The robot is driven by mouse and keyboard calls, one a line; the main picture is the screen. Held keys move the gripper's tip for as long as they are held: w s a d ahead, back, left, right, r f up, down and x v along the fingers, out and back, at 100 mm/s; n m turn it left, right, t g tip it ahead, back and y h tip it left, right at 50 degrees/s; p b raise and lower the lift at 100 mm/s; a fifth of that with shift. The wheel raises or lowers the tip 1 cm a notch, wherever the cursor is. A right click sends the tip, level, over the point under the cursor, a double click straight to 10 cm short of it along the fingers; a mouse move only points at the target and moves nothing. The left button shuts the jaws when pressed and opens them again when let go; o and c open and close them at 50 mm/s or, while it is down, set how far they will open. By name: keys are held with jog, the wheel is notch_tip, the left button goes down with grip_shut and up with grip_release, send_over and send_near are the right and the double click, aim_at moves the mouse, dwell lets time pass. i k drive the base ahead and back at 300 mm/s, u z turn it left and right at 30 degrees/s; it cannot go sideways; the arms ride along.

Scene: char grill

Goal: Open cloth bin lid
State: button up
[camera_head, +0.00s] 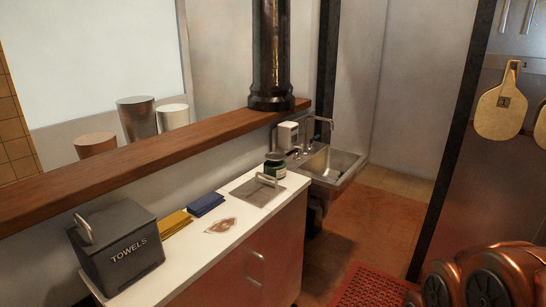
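A dark grey bin marked TOWELS (116,249) stands at the left end of the white counter. Its dark lid (115,221) is shut and has a metal loop handle (84,229) at its left side. A flat metal plate with a bar handle (257,190) is set flush and shut in the counter top near the right end. No label names either one a cloth bin. My gripper is not in view; copper-coloured rounded joints, which look like parts of my arm, show at the lower right.
A yellow cloth (174,223), a blue cloth (206,204) and a flat brownish item (221,226) lie on the counter (196,257). A dark green jar (275,165) stands behind the plate. A sink (333,165) is beyond. A red mat (372,287) lies on the floor.

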aim_at(258, 192)
jog(key=u, duration=0.55)
jog(key=i, duration=1.65)
jog(key=u, duration=0.7)
